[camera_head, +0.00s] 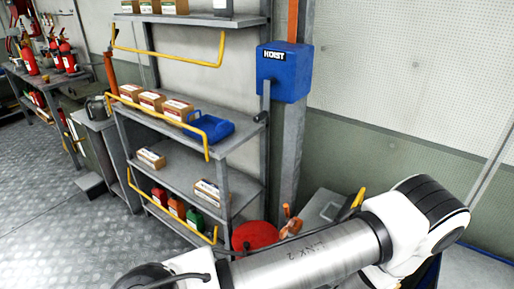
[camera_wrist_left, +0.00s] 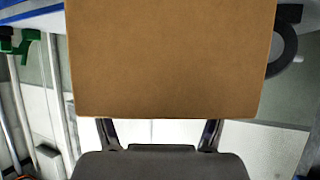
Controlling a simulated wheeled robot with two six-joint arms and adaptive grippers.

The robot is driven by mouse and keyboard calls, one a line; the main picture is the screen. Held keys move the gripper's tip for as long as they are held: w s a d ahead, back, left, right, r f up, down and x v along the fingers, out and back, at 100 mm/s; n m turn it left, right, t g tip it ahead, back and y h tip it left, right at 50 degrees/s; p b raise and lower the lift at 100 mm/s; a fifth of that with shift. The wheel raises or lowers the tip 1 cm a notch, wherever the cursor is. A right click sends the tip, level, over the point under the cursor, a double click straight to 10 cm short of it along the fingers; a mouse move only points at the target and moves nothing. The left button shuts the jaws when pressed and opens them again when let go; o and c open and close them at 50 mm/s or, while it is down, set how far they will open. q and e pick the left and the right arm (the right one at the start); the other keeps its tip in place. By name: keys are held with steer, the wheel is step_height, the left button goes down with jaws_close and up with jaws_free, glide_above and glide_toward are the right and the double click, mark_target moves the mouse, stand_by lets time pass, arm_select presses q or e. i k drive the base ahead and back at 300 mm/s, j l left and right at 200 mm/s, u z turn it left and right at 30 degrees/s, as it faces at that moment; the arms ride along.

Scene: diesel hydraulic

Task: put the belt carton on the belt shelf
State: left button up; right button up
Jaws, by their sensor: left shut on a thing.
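A plain brown carton (camera_wrist_left: 170,60) fills the upper middle of the left wrist view. My left gripper (camera_wrist_left: 159,124) is shut on its near edge, with one dark finger toward each side. Its label side is hidden, so I cannot tell whether it is the belt carton. In the head view a grey shelf unit (camera_head: 186,133) with yellow rails stands left of centre. Its upper board, middle board (camera_head: 180,176) and lower board carry goods. I cannot read which one is the belt shelf. Neither gripper shows in the head view.
Several cartons (camera_head: 150,100) and a blue item (camera_head: 210,128) sit on the upper board. One carton (camera_head: 151,158) and another carton (camera_head: 208,191) leave a gap on the middle board. A blue hoist box (camera_head: 284,72) hangs right of the unit. A red round object (camera_head: 254,236) stands below.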

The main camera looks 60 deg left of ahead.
mark_target(197, 176)
steer(key=j+u, duration=0.45)
steer(key=j, duration=0.45)
steer(key=j+u, duration=0.4)
steer(key=j, duration=0.5)
steer(key=i+j, duration=0.3)
steer(key=j, duration=0.2)
steer(key=i+j, duration=0.3)
steer(key=j, duration=0.15)
